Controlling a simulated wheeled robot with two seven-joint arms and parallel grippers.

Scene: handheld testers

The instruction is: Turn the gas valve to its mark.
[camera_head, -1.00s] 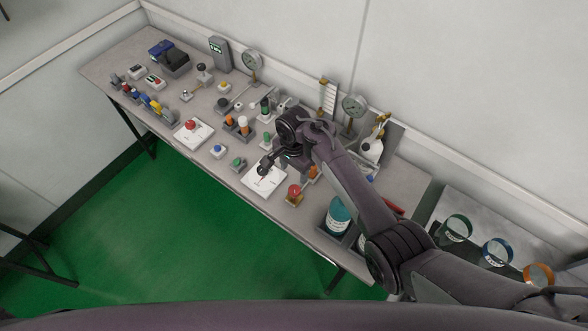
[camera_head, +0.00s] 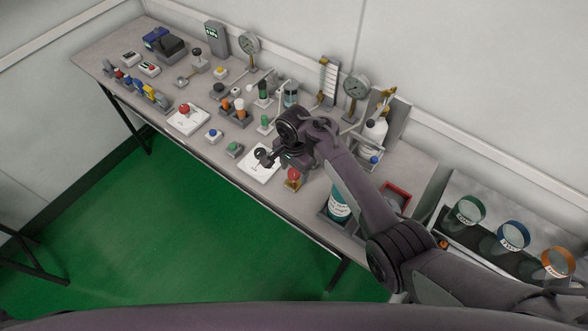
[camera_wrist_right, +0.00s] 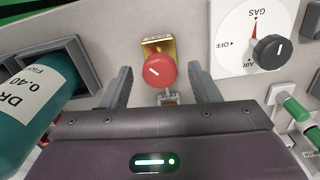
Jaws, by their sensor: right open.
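A round red knob (camera_wrist_right: 159,70) with a white line sits on a brass-coloured base in the right wrist view; it also shows in the head view (camera_head: 292,174). A white plate (camera_wrist_right: 228,62) beside the knob reads GAS, OFF and AIR, with a black knob (camera_wrist_right: 272,50) and a red pointer towards GAS. My left gripper is out of view.
A teal labelled bottle (camera_wrist_right: 22,90) in a grey holder stands close on the left in the wrist view. Green-capped parts (camera_wrist_right: 296,108) are at the right. Gauges (camera_head: 356,87) and a white bottle (camera_head: 376,130) stand behind my arm. The bench's front edge is near.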

